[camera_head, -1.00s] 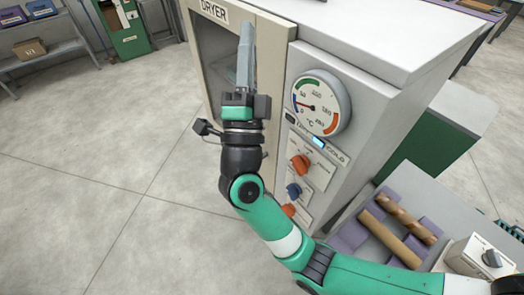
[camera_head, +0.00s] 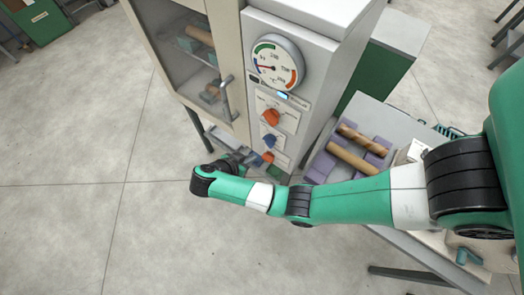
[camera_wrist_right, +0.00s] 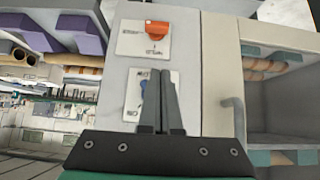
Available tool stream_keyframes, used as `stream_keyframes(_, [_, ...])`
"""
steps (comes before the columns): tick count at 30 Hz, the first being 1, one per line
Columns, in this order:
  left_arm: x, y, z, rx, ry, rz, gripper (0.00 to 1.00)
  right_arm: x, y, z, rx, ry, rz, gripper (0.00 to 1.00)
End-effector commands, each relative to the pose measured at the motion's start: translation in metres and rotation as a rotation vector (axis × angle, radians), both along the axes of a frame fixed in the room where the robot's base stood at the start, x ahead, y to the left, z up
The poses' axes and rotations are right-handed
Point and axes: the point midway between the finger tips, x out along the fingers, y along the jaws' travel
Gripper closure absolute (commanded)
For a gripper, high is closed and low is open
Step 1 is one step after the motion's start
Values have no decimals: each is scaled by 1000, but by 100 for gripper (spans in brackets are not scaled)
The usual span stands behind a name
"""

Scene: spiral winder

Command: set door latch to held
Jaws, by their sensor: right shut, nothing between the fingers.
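The dryer's control panel (camera_head: 297,105) carries an upper orange knob (camera_head: 271,117), a blue knob (camera_head: 270,142) and a lower orange knob (camera_head: 268,157). Their labels are too small to read, so I cannot tell which is the door latch. My right gripper (camera_head: 247,157) is low by the panel's left edge, shut and empty. In the right wrist view, which looks upside down, its fingers (camera_wrist_right: 159,75) point at the panel and partly cover the blue knob (camera_wrist_right: 145,88). The lower orange knob (camera_wrist_right: 158,29) shows clear there. I cannot tell whether the fingertips touch anything. My left gripper is out of view.
The dryer's glazed door (camera_head: 190,60), with its grey handle (camera_head: 226,92), stands left of the panel; rolls (camera_head: 199,35) lie inside. A round gauge (camera_head: 276,62) is above the knobs. A table (camera_head: 395,115) with rolls stands to the right.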

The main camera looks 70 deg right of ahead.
Motion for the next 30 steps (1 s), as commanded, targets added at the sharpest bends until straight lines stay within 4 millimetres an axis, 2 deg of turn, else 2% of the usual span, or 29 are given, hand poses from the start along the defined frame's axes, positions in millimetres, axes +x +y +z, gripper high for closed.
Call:
stream_keyframes(4, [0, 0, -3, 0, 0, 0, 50, 0, -2, -3, -1, -3, -1, 100])
stream_keyframes(8, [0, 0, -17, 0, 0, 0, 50, -3, -10, -16, -2, -4, -3, 100])
stream_keyframes(10, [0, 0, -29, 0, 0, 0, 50, -6, -18, -26, -3, -3, -4, 100])
stream_keyframes(13, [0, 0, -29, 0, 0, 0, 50, -10, -33, -36, -3, -1, -5, 100])
stream_keyframes(21, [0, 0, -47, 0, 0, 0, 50, -22, -71, -78, -3, -1, -4, 100])
stream_keyframes(24, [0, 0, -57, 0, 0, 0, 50, -21, -69, -96, -3, -2, 0, 100])
stream_keyframes(30, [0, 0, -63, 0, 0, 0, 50, -20, -68, -110, -3, -5, -1, 100])
